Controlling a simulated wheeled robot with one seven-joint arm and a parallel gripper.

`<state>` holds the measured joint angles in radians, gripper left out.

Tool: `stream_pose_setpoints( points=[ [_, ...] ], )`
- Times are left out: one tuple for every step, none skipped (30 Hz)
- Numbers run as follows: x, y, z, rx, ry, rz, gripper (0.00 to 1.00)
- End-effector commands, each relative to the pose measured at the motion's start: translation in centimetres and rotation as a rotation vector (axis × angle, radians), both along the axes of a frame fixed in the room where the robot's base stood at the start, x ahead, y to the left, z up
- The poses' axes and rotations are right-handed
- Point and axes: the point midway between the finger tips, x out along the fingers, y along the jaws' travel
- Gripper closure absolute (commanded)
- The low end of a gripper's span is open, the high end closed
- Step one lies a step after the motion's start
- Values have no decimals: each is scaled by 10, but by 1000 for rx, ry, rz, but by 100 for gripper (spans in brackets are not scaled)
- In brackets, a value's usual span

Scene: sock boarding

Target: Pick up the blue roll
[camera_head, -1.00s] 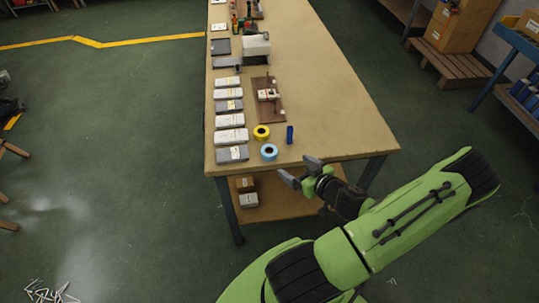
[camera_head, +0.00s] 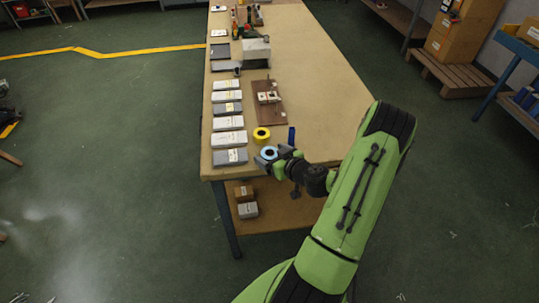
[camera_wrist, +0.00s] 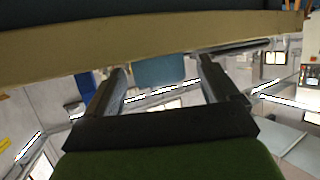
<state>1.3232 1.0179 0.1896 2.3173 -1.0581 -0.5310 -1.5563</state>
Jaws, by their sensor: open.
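The light blue roll (camera_head: 268,151) lies near the table's front edge, beside the yellow roll. My gripper (camera_head: 274,157) is open at the front edge, with its fingers on either side of the blue roll in the head view. In the wrist view, a blue shape (camera_wrist: 158,70), which looks like this roll, shows between the two spread fingers (camera_wrist: 160,72). I cannot tell whether the fingers touch it. Part of the roll's near side is hidden by my gripper.
The yellow roll (camera_head: 261,134) sits just behind. A dark blue cylinder (camera_head: 291,134) stands to the right. Several grey and white packs (camera_head: 229,139) line the left edge. A brown board with a fixture (camera_head: 268,114) is farther back. The table's right side (camera_head: 330,110) is clear.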

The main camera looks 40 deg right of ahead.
Motion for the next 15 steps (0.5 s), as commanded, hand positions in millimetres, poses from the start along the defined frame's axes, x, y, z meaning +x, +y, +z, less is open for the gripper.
stream_pose_setpoints(
  points=[
    [1,0,-1,0,1,-1,12],
    [1,-1,-1,0,1,-1,12],
    [1,0,-1,-1,1,-2,12],
    [1,0,-1,0,1,-1,12],
    [1,0,-1,0,1,-1,12],
    [0,0,-1,0,1,-1,15],
    [0,0,-1,0,1,-1,20],
    [0,0,-1,0,1,-1,24],
    [0,0,-1,0,1,-1,31],
    [0,0,-1,0,1,-1,35],
    [0,0,-1,0,1,-1,40],
    [0,0,-1,0,1,-1,46],
    [0,0,-1,0,1,-1,50],
    [0,0,-1,0,1,-1,55],
    [0,0,-1,0,1,-1,61]
  ],
)
